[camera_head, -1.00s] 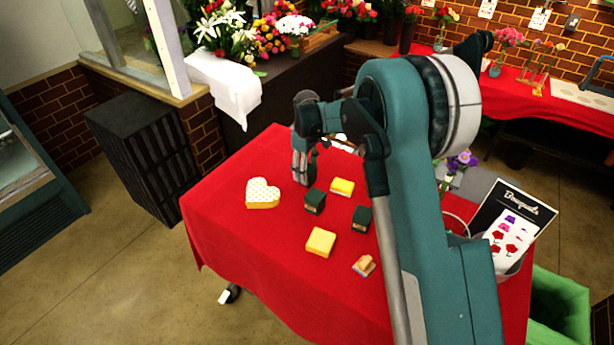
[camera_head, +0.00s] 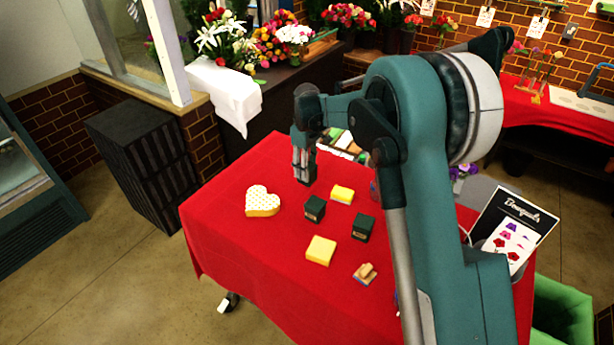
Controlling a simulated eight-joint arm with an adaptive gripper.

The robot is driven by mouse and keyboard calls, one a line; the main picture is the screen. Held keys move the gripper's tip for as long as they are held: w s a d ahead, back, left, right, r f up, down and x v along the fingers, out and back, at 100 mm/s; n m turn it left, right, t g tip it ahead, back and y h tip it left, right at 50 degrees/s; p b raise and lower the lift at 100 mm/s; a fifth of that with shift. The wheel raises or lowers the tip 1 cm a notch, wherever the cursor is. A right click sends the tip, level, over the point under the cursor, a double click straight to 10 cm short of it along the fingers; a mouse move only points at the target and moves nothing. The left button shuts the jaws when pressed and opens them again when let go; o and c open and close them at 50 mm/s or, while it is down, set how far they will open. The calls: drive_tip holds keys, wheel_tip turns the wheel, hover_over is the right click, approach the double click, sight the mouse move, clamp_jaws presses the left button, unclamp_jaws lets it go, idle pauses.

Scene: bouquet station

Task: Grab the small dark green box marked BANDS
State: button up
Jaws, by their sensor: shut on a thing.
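My gripper (camera_head: 304,174) points down over the back left part of the red table. It is shut on a small dark thing (camera_head: 306,180) between its fingertips, which looks like a dark green box. The fingers hide most of it, and I cannot read a mark on it. Two other small dark green boxes stand on the red cloth in front of the gripper, one nearer (camera_head: 315,209) and one further right (camera_head: 363,227). Their labels are too small to read.
A yellow box (camera_head: 342,195), another yellow box (camera_head: 320,250), a heart-shaped box (camera_head: 262,201) and a small wooden item (camera_head: 365,274) lie on the red table (camera_head: 228,222). A Bouquets sign (camera_head: 514,225) stands at the right. The cloth's front left is clear.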

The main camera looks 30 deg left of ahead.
drive_tip(key=shift+r, duration=2.45)
drive_tip(key=shift+d, duration=0.1)
